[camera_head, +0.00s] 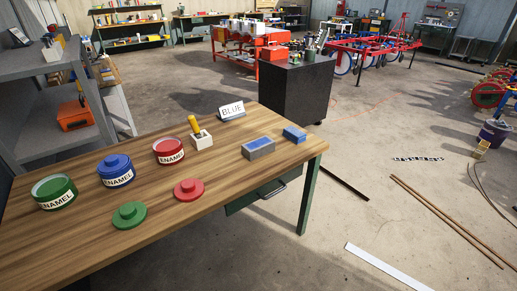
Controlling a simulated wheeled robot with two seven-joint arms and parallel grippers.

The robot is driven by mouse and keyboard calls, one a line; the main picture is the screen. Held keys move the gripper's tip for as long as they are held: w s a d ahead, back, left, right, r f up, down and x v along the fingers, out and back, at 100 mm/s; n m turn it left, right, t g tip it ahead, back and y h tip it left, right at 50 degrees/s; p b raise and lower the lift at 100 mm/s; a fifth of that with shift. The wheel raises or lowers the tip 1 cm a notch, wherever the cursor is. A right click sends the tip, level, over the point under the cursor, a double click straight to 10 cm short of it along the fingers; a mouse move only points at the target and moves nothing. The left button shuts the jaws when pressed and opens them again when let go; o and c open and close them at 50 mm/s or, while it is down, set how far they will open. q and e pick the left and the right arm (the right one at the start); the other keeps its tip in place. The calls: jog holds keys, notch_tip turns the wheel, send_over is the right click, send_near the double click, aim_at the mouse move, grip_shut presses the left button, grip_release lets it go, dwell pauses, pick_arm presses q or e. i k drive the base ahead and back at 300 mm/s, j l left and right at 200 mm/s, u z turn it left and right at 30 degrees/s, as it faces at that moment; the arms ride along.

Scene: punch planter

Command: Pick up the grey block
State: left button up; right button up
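A grey block (259,150) with a bluish top lies near the right end of the wooden table (100,245). A smaller blue block (294,135) lies just to its right, close to the table's right edge. A sign reading "BLUE" (232,111) stands behind the grey block. Neither of my grippers shows in the head view.
Green (55,192), blue (116,172) and red (169,151) enamel cans stand on the table. A yellow-handled tool sits in a white holder (202,141). A red lid (188,190) and a green lid (128,215) lie in front. Grey shelving (45,75) stands left.

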aim_at(256, 148)
jog(key=i+l, duration=0.25)
jog(key=i, duration=0.2)
jog(key=i+l, duration=0.3)
jog(key=i+l+z, duration=0.1)
jog(key=i+l, duration=0.15)
jog(key=i, duration=0.3)
